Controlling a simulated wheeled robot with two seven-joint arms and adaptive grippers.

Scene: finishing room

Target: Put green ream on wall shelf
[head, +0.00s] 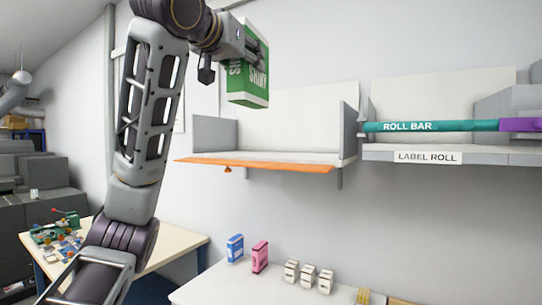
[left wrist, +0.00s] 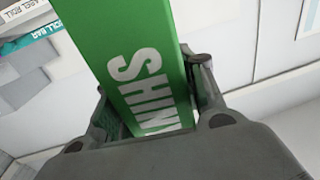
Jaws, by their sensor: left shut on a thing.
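The green ream (head: 250,72) has white lettering and is held upright high in the head view, to the upper left of the wall shelf. My left gripper (head: 228,50) is shut on it, and the left wrist view shows the green ream (left wrist: 135,60) between the two fingers (left wrist: 150,110). The wall shelf (head: 270,157) has grey side panels, a pale back and an orange front strip; its board looks empty. The ream is above the shelf's left end and apart from it. My right gripper is not in view.
Another shelf to the right carries a teal roll bar (head: 410,126) and a LABEL ROLL sign (head: 428,157). Below is a white table (head: 225,285) with a blue box (head: 235,248), a pink box (head: 260,257) and several small white boxes. A cluttered table (head: 185,243) stands at left.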

